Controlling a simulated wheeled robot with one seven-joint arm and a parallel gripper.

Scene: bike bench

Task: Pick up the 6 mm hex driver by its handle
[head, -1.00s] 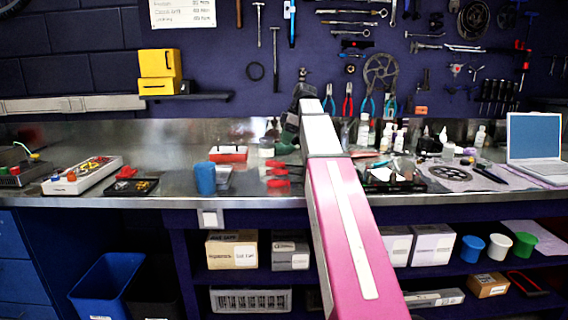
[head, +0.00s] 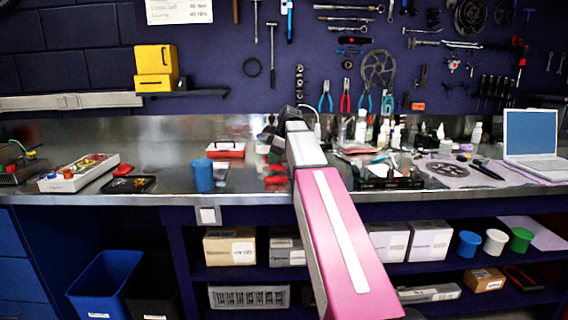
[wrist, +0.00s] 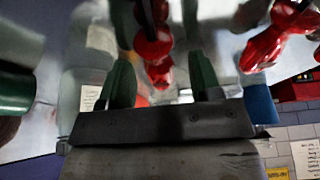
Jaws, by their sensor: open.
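Red-handled drivers (head: 274,180) stand or lie on the steel bench just left of my arm in the head view, small and partly hidden. In the wrist view one red handle (wrist: 152,48) lies between my gripper's two green fingers, and a second red handle (wrist: 270,42) is off to the right. I cannot read any size, so I cannot tell which is the 6 mm one. My gripper (wrist: 161,80) is open, with visible space on both sides of the nearer handle. In the head view my gripper (head: 270,150) is small and dark, close to the drivers.
A blue cup (head: 203,176) stands left of the drivers, with a red-and-white box (head: 226,150) behind it. A black tray (head: 390,182) of small parts is to the right. Bare bench lies between the blue cup and the small dark tray (head: 130,185).

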